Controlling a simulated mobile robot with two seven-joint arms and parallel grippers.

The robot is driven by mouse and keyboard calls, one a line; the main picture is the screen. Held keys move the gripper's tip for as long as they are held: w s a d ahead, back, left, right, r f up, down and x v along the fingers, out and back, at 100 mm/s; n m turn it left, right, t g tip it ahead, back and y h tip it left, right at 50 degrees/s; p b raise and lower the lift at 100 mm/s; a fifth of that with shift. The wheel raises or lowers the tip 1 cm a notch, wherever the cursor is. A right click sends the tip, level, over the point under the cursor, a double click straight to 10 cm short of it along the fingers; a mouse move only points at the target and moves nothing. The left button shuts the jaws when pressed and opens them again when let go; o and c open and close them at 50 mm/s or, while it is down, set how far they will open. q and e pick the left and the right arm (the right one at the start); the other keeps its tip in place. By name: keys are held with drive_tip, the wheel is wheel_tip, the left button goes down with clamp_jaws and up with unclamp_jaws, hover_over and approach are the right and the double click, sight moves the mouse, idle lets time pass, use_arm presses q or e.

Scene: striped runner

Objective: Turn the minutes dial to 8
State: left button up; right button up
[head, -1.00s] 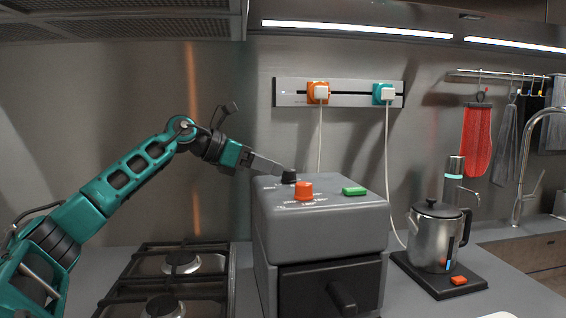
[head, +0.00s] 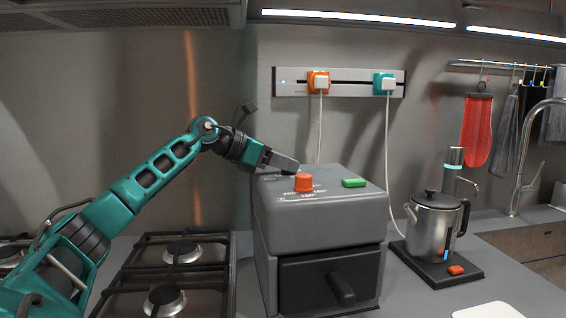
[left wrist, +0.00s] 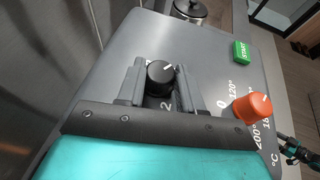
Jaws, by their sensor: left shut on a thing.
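The black minutes dial (left wrist: 160,76) sits on top of the grey oven between the two fingers of my left gripper (left wrist: 160,88), which is shut on it. A white mark shows on the dial's top, toward the upper right in the left wrist view. A "2" is printed beside the dial; most of its other numbers are hidden by the fingers. In the head view my left gripper (head: 292,167) reaches in from the left at the oven's top (head: 345,205) and hides most of the dial.
An orange temperature dial (head: 304,183) stands close to the gripper, with a green START button (head: 354,183) further right. A kettle (head: 433,228) stands right of the oven. The stove (head: 180,270) lies to the left. Two plugs with cords hang behind.

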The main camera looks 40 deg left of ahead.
use_arm(q)
drive_tip(key=c, duration=0.5)
drive_tip(key=shift+o, duration=0.2)
drive_tip(key=m+h+p, duration=0.1)
drive_tip(key=p, duration=0.1)
drive_tip(key=m+g+h+p, duration=0.1)
drive_tip(key=p, duration=0.1)
drive_tip(key=shift+w+a+r, duration=0.1)
drive_tip(key=shift+a+r, duration=0.05)
drive_tip(key=shift+r, duration=0.15)
drive_tip(key=shift+f+m+g+h+p, duration=0.1)
drive_tip(key=shift+m+g+h+p, duration=0.5)
drive_tip(key=shift+w+a+f+m+g+h, duration=0.1)
drive_tip(key=shift+m+g+h, duration=0.7)
drive_tip(key=shift+m, duration=0.2)
drive_tip(key=shift+f+m+g+h, duration=0.1)
drive_tip(key=shift+m+g+h, duration=0.2)
drive_tip(key=shift+m+g, duration=0.25)
drive_tip(key=o, duration=1)
drive_tip(key=shift+a, duration=0.1)
drive_tip(key=shift+o, duration=0.2)
